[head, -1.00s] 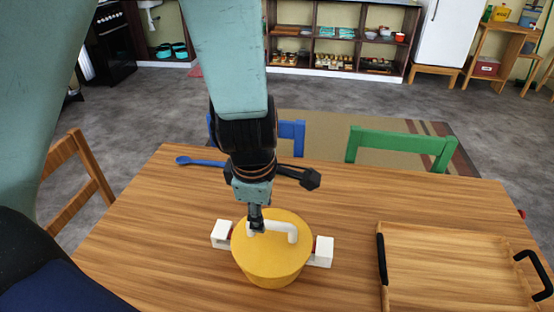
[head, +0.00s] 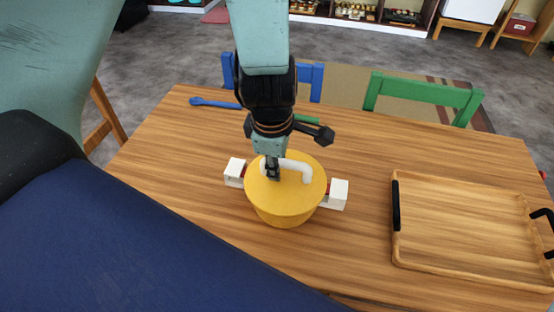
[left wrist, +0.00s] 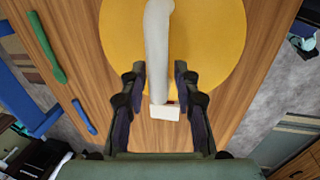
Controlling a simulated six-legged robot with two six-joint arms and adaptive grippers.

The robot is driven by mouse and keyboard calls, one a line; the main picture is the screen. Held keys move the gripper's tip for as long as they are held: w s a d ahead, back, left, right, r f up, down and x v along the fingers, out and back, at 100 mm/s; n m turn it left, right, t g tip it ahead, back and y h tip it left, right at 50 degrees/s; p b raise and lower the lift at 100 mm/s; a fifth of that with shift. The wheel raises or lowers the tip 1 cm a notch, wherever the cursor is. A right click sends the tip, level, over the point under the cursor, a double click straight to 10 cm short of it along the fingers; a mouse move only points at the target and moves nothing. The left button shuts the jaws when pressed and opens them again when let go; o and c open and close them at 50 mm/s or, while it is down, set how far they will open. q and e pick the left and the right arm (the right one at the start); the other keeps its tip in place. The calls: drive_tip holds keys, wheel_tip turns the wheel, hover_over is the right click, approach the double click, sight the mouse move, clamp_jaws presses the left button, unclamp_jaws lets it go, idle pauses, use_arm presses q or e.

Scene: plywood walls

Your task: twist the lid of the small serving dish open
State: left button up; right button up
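The small serving dish is a round yellow pot with white block side grips (head: 338,194) on the wooden table. Its yellow lid (head: 285,197) is seated on top and carries a white bar handle (head: 298,167). My left gripper (head: 272,172) points down at the left end of this handle. In the left wrist view, the fingers of my left gripper (left wrist: 159,75) stand on either side of the white handle (left wrist: 158,45), with narrow gaps showing. The gripper is open around it. My right gripper is not in view.
A wooden tray (head: 397,242) with black handles lies at the right of the table (head: 180,215). A blue utensil (head: 205,102) and a green-handled one (head: 306,119) lie behind the dish. A blue chair (head: 313,82) and a green chair (head: 425,93) stand at the far edge.

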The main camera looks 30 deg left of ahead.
use_arm(q)
drive_tip(key=shift+w+d, duration=0.15)
drive_tip(key=shift+w, duration=0.05)
clamp_jaws()
drive_tip(key=shift+s, duration=0.1)
drive_tip(key=shift+p, duration=0.35)
drive_tip(key=shift+s+r+n+y+p, duration=0.1)
drive_tip(key=shift+n+y+p, duration=0.2)
drive_tip(key=shift+n+p, duration=0.85)
drive_tip(key=shift+n, duration=0.15)
